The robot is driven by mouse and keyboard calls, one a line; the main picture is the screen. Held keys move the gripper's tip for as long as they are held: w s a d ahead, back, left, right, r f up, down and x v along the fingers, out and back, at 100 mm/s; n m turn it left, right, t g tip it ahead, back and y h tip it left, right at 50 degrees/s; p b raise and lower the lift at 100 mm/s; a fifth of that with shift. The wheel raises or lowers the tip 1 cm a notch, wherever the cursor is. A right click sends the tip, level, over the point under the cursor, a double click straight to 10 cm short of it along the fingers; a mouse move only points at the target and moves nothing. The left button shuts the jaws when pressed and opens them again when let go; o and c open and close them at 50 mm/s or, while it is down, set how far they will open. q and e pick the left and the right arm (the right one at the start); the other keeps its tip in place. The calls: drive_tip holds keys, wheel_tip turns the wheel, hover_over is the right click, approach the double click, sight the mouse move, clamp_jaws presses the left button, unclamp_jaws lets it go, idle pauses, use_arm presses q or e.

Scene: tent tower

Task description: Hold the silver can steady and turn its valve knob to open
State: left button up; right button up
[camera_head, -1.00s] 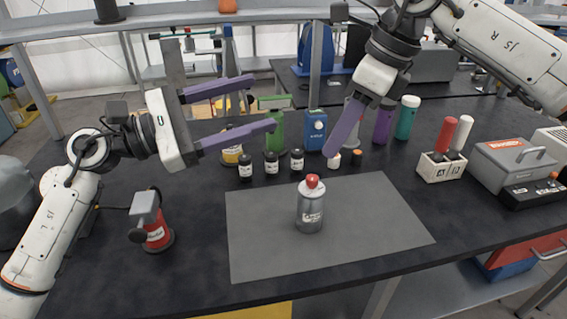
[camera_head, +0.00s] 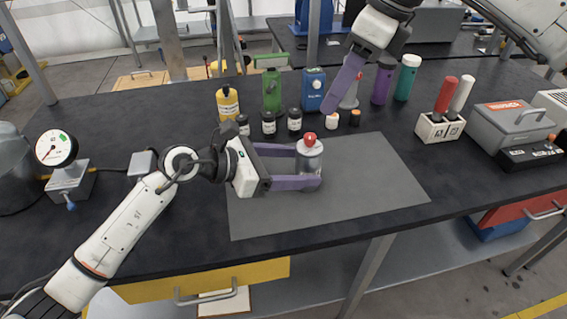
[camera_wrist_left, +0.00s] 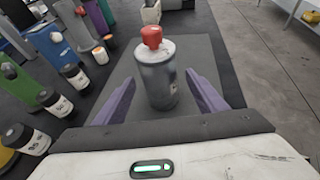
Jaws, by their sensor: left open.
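The silver can (camera_head: 311,161) stands upright on the grey mat (camera_head: 370,190), with its red valve knob (camera_head: 310,138) on top. My left gripper (camera_head: 308,168) is low over the mat, its purple fingers open on either side of the can's body. In the left wrist view the can (camera_wrist_left: 157,82) stands between the open fingers, with a gap visible on both sides, and its red knob (camera_wrist_left: 152,37) is above finger height. My right gripper (camera_head: 345,84) is raised behind the mat, above the bottles. Only one purple finger shows clearly, so its opening cannot be told.
Behind the mat stand a yellow bottle (camera_head: 228,103), a green can (camera_head: 272,92), a blue container (camera_head: 313,90) and several small dark jars (camera_head: 268,123). A gauge (camera_head: 56,148) is at left. A grey toolbox (camera_head: 510,125) is at right. The mat's right part is clear.

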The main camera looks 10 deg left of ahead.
sight(312, 136)
use_arm(q)
drive_tip(key=x, duration=0.6)
drive_tip(key=shift+w+d+f, duration=0.1)
drive_tip(key=shift+w+d, duration=0.15)
drive_tip(key=c, duration=1.6)
use_arm(e)
drive_tip(key=shift+o, duration=0.5)
use_arm(q)
drive_tip(key=shift+o, duration=0.2)
use_arm(e)
drive_tip(key=shift+o, duration=0.4)
drive_tip(key=m, duration=0.1)
drive_tip(key=s+m, duration=0.1)
drive_tip(key=shift+s+a+r+m+t, duration=0.1)
drive_tip(key=shift+s+r+m+t, duration=0.1)
drive_tip(key=shift+r+m+t, duration=0.15)
drive_tip(key=a+f+m, duration=0.1)
drive_tip(key=f, duration=0.2)
drive_tip(key=w+a+f+m+t, duration=0.1)
drive_tip(key=f, duration=0.2)
drive_tip(key=w+a+f+m+h, duration=0.1)
drive_tip(key=f, duration=0.2)
drive_tip(key=shift+f, duration=0.3)
drive_tip(key=shift+c, duration=0.5)
clamp_jaws()
